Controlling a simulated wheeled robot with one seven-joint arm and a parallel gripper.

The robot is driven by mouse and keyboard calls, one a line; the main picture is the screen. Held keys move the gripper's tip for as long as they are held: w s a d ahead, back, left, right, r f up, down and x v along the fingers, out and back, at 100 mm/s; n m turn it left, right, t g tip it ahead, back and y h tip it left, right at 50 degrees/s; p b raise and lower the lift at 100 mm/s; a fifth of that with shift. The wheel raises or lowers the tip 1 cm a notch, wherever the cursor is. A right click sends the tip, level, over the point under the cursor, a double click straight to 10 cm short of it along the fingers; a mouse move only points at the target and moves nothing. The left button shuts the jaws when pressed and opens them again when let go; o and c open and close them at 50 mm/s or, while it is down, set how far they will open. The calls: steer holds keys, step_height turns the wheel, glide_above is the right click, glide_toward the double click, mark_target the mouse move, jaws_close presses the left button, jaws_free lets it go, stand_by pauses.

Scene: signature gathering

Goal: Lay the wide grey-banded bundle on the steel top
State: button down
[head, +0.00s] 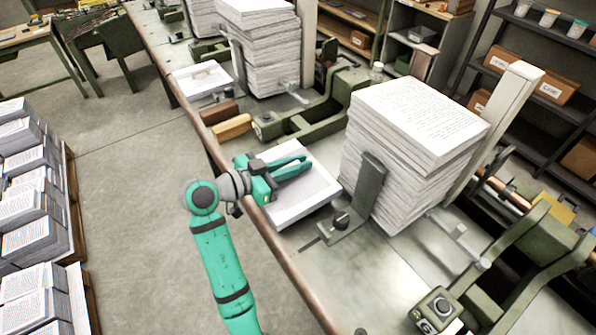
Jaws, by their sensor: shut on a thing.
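My gripper (299,167), with teal fingers, is at the near-left edge of the long steel top (335,268). It is shut on a flat white paper bundle (303,197), which lies level at the steel top, just left of the tall paper stack. The fingers reach over the bundle's upper side and hide part of it. A grey band on it cannot be made out clearly. Whether its underside touches the steel is hidden.
A tall paper stack (405,150) stands right of the bundle, behind a grey upright plate (369,180). Green clamp frames (312,115) and brown blocks (231,127) lie beyond. Another white bundle (200,80) lies farther back. Paper bundles (30,240) fill racks at left.

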steer(key=shift+f, duration=1.5)
steer(key=shift+f, duration=0.1)
steer(key=c, duration=1.8)
jaws_free()
steer(key=shift+w+f, duration=0.1)
steer(key=shift+o, duration=0.2)
steer(key=shift+d, duration=0.15)
steer(key=v, duration=1.2)
steer(key=shift+r, duration=0.25)
